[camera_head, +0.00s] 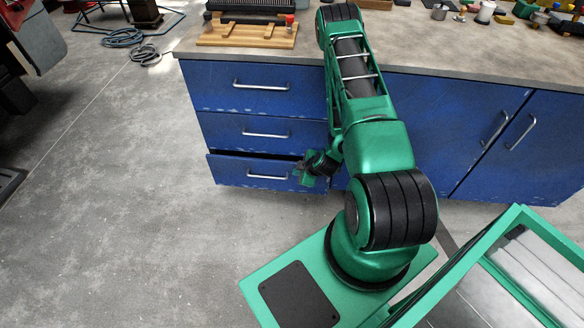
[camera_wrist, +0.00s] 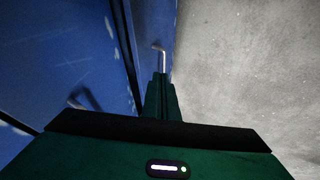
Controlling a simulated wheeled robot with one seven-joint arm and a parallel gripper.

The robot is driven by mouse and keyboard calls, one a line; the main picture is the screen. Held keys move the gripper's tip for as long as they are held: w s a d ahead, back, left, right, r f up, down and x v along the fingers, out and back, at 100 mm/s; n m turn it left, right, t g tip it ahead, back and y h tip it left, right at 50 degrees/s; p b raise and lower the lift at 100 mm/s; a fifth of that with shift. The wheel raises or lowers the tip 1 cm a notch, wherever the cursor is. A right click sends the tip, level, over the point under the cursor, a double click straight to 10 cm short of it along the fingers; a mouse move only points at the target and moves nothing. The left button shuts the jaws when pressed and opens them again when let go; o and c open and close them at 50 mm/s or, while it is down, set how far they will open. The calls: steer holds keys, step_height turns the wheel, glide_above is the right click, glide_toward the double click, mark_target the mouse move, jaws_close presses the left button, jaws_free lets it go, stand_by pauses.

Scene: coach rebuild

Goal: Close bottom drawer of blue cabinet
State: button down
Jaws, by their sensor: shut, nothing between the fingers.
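The blue cabinet (camera_head: 215,135) has three drawers on its left side. The bottom drawer (camera_head: 228,172) stands slightly out, with a dark gap along its top edge; the upper two look flush. Its silver handle (camera_head: 266,177) is on its front, and a bent silver handle (camera_wrist: 160,52) shows just beyond the fingertips in the wrist view. My gripper (camera_head: 304,173) is shut and empty at the right end of the bottom drawer's front. In the wrist view the closed fingers (camera_wrist: 161,82) point along the drawer front. I cannot tell whether they touch it.
The worktop (camera_head: 450,62) above holds a wooden board (camera_head: 245,36) and several small items at the back right. Cabinet doors (camera_head: 510,140) to the right are shut. The grey floor (camera_head: 130,190) left of and before the drawers is clear. Cables (camera_head: 125,38) lie far left.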

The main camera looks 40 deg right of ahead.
glide_toward(288, 167)
step_height(288, 167, down, 4)
steer(key=s+a, duration=0.1)
steer(key=a, duration=0.2)
steer(key=shift+m, duration=0.4)
steer(key=shift+w+d, duration=1.45)
steer(key=shift+w, duration=0.25)
